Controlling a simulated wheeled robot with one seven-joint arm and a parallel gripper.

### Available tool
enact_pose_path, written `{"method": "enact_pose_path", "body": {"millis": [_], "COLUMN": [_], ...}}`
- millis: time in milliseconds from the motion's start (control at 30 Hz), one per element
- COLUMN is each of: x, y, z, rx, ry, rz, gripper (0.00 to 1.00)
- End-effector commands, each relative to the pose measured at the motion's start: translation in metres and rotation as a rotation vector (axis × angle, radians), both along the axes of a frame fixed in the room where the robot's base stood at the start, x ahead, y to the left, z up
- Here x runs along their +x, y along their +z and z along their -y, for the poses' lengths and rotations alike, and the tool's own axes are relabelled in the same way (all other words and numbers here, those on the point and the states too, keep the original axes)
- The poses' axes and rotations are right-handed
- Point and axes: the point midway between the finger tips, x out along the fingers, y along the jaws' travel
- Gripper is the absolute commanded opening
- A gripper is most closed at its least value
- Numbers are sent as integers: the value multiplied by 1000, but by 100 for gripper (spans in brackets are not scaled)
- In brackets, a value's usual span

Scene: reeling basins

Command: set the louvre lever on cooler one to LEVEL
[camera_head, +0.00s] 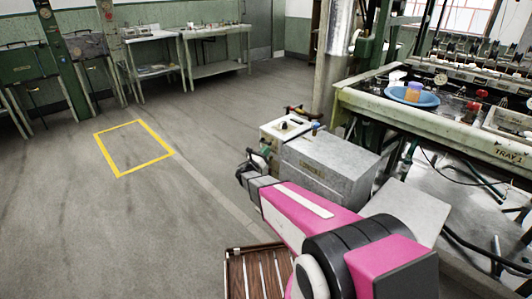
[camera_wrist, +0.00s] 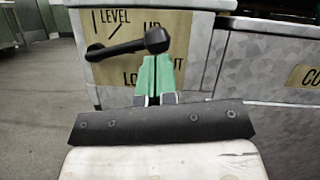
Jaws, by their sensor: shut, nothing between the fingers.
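The louvre lever (camera_wrist: 125,47) is a black bar with a round knob at its right end. It lies nearly level across a tan plate (camera_wrist: 185,28) on a grey metal housing, in the wrist view. The plate reads LEVEL at upper left, UP beside it, and partly hidden words below. Which end is the pivot is unclear. My gripper (camera_wrist: 156,72) is shut and empty, its green fingers just below the knob; contact is unclear. In the head view my gripper (camera_head: 257,166) is left of the galvanized cooler box (camera_head: 325,160). The lever is not distinguishable there.
A second tan plate (camera_wrist: 303,77) starting "CO" is at the right. A white-topped unit (camera_head: 284,130) stands behind the cooler box. The basin bench (camera_head: 430,125) with a blue bowl (camera_head: 412,97) is at the right. Open floor with a yellow-taped rectangle (camera_head: 133,147) lies to the left.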

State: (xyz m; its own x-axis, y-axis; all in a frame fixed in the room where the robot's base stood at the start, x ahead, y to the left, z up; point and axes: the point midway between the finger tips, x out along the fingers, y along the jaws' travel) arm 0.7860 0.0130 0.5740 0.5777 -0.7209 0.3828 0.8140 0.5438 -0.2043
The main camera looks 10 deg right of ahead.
Motion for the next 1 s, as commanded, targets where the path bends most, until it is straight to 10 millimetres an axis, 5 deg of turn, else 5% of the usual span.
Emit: {"method": "enact_pose_path", "body": {"millis": [633,1000], "x": [-1,1], "y": [12,36], "z": [0,-2], "rx": [-71,-225], "ry": [0,1], "rz": [-107,-335], "gripper": [0,0]}}
